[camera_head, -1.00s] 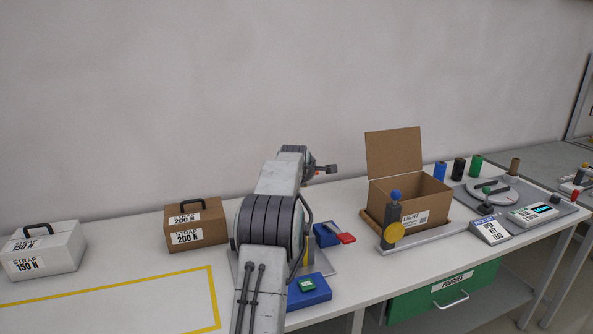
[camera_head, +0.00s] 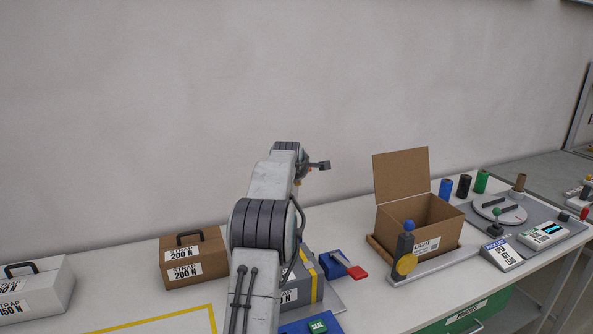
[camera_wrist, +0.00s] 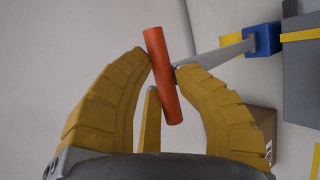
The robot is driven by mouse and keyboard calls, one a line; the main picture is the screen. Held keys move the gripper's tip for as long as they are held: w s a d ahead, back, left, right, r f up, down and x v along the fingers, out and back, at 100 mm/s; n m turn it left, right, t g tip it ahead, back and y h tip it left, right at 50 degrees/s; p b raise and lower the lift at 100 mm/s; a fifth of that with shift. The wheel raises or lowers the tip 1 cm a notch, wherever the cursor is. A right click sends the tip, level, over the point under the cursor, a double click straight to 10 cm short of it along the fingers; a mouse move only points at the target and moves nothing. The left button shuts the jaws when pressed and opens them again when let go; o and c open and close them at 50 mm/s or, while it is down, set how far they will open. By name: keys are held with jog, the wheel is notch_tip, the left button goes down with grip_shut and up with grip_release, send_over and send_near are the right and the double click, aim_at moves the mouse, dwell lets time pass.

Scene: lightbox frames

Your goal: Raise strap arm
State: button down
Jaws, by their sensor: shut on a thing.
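In the wrist view, my gripper (camera_wrist: 165,68) has its yellow fingers closed on an orange-red round handle (camera_wrist: 158,60), which lies across between the fingertips. A grey strap arm (camera_wrist: 222,51) runs from beside the handle to a blue block (camera_wrist: 262,39). In the head view my own arm hides the gripper's fingers and the held handle. To the right of my arm there, a blue block with a red-ended lever (camera_head: 357,272) shows beside a grey case with a yellow stripe (camera_head: 308,276). I cannot tell if this lever belongs to the held arm.
A brown case (camera_head: 194,258) and a white case (camera_head: 35,290) stand on the left of the bench. A green-buttoned blue box (camera_head: 317,327) is near the front.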

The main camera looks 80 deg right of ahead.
jog(key=shift+w+f, duration=0.2)
jog(key=shift+f, duration=0.4)
jog(key=c, duration=1.5)
grip_release()
jog(key=o, duration=0.4)
jog(key=shift+w, duration=0.15)
jog(key=shift+c, duration=0.2)
jog(key=shift+o, duration=0.9)
jog(key=shift+d, duration=0.1)
jog(key=shift+r, duration=0.2)
jog(key=shift+r, duration=0.1)
jog(key=shift+s+a+r, duration=0.25)
jog(key=shift+a+r, duration=0.05)
jog(key=shift+a, duration=0.1)
jog(key=v, duration=1)
jog(key=shift+a, duration=0.4)
jog(key=shift+s+r, duration=0.1)
